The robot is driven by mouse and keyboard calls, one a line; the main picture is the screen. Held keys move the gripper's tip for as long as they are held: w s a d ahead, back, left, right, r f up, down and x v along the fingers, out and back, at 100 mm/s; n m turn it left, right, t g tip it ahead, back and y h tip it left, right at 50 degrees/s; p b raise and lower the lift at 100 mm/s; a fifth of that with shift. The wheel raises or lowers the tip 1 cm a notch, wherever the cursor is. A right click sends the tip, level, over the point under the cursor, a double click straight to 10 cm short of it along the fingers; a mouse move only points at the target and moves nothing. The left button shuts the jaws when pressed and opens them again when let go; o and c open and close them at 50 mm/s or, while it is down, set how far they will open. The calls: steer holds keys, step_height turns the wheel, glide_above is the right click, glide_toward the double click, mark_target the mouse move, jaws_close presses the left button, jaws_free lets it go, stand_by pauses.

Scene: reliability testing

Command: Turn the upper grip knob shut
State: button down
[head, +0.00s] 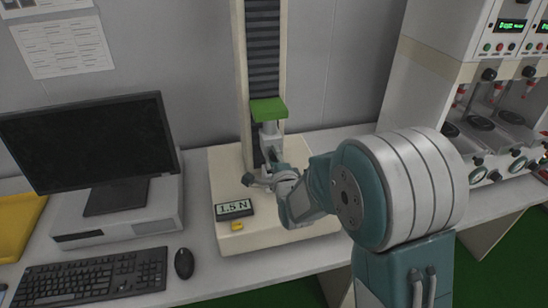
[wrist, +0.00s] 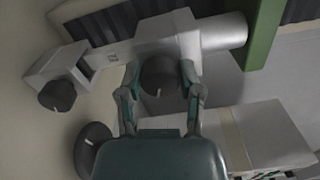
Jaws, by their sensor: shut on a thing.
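The upper grip (head: 270,133) hangs under the green crosshead (head: 268,109) of the test machine. In the wrist view the upper grip's dark round knob (wrist: 160,78) sits between my gripper's two fingers, with a white mark on its face pointing toward the picture's bottom. My gripper (wrist: 161,70) is shut on this knob, one finger on each side. In the head view my gripper (head: 268,178) is at the grips, and my arm hides the knob. A second dark knob (wrist: 57,95), with its own white mark, is on the lower grip at the left, apart from my fingers.
Another dark round part (wrist: 92,148) lies close to my gripper at lower left. The machine base carries a display reading 1.5 N (head: 234,208) and a yellow button (head: 237,226). A monitor (head: 90,145), keyboard (head: 90,277) and mouse (head: 184,264) stand left.

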steer(key=shift+f+m, duration=0.15)
steer(key=shift+m, duration=0.55)
steer(key=shift+d, duration=0.1)
steer(key=shift+c, duration=1.3)
jaws_free()
steer(key=v, duration=1.1)
steer(key=shift+s, duration=0.4)
steer(key=shift+d, duration=0.1)
